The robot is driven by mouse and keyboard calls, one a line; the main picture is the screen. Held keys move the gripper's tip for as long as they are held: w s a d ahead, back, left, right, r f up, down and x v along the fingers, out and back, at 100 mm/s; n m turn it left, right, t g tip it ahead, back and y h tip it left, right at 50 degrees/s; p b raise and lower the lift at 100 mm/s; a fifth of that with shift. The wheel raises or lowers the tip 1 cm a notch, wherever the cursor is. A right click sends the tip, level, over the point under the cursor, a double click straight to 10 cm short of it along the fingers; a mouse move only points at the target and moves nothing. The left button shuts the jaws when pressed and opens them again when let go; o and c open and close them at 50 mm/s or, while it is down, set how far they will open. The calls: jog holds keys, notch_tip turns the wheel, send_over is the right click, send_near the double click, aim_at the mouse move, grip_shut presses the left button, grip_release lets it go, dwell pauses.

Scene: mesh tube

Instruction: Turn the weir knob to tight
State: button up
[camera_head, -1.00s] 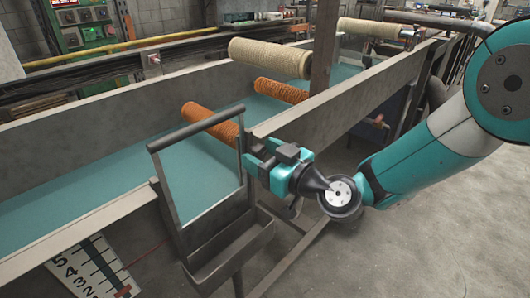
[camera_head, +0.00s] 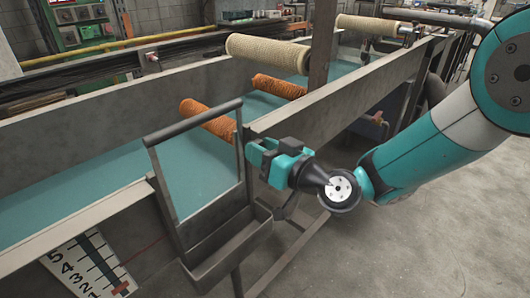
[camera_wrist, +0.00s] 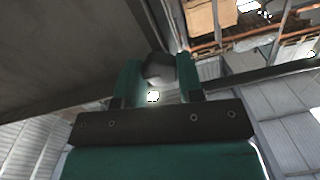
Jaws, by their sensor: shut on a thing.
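My gripper (camera_head: 262,155) is at the outer side of the tank wall, just right of the grey metal frame with a dark top bar. In the wrist view its two teal fingers (camera_wrist: 159,82) stand on either side of a dark, rounded knob (camera_wrist: 158,68), and the gripper is shut on it. In the head view the knob is hidden by the gripper. Any tight or loose marking is not visible. A white scale plate (camera_head: 85,265) with black numbers and a red mark hangs on the tank's outer wall.
The long tank (camera_head: 330,110) holds teal water, with orange rollers (camera_head: 208,120) and cream rollers (camera_head: 268,53) across it. The grey frame's dark top bar (camera_head: 190,122) and a lower ledge (camera_head: 230,250) stand close left of my gripper. The concrete floor at right is open.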

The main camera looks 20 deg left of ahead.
jog(key=shift+s+a+m, duration=0.1)
jog(key=shift+a+m, duration=0.05)
jog(key=shift+m, duration=1.35)
jog(key=shift+a+m, duration=0.1)
jog(key=shift+m, duration=1.4)
jog(key=o, duration=0.9)
jog(key=shift+d, duration=0.1)
jog(key=shift+d, duration=0.1)
